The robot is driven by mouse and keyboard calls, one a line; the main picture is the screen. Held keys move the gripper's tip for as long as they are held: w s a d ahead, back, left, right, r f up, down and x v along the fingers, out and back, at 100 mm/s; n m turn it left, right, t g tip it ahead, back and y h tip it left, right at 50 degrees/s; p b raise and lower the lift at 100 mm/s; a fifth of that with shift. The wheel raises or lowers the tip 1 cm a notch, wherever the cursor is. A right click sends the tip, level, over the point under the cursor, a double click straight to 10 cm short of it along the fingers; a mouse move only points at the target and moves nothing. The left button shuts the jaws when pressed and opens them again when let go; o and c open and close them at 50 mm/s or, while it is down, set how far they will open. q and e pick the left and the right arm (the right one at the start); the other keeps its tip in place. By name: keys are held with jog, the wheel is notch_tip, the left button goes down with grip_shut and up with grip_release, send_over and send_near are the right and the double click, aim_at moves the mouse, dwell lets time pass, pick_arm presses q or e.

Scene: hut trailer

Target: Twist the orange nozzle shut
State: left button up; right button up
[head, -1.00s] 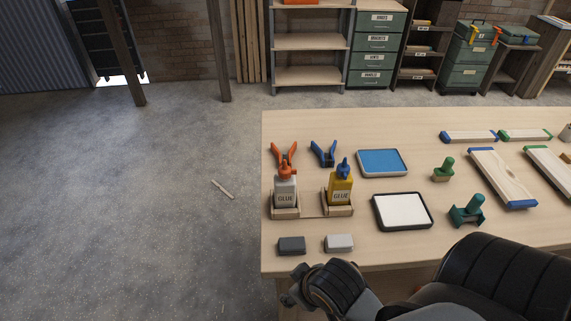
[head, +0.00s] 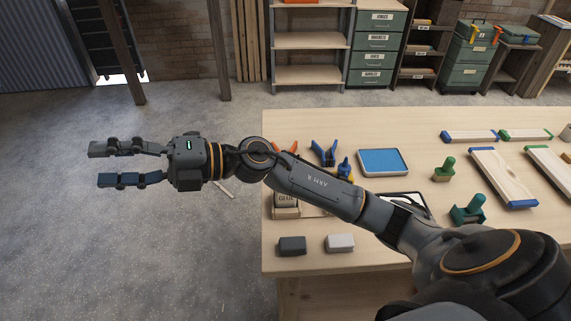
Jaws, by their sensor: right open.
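The white glue bottle (head: 285,198) stands in a wooden holder (head: 285,213) at the table's left side. Only its lower part shows, and its orange nozzle is hidden behind my right arm. My right gripper (head: 100,165) is open and empty, with its two fingers apart and pointing left. It is well to the left of the bottle, in front of the bare floor and past the table's left edge. A blue nozzle (head: 345,167) shows just above my arm, and its yellow bottle is mostly hidden. My left gripper is not in view.
Blue-handled pliers (head: 324,153) lie behind the bottles, and orange-handled pliers (head: 291,148) are partly covered. A blue pad (head: 383,162), a dark grey block (head: 292,246) and a light grey block (head: 340,243) are on the table. Green stamps (head: 468,211) stand to the right.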

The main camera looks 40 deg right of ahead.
jog(key=w+d+f+n+g+h, duration=0.3)
jog(key=d+f+n+g+h, duration=0.25)
jog(key=d+f+h, duration=0.5)
jog(key=d+r+m+h, duration=0.3)
jog(key=d+h, duration=0.7)
jog(key=d, duration=1.3)
jog(key=shift+y, duration=0.25)
jog(key=f+p, duration=0.1)
jog(key=f, duration=0.3)
jog(key=f+p, duration=0.1)
jog(key=f, duration=0.3)
jog(key=f+p, duration=0.2)
jog(key=f, duration=0.3)
jog(key=shift+s+a+f, duration=0.1)
jog(key=shift+a, duration=0.15)
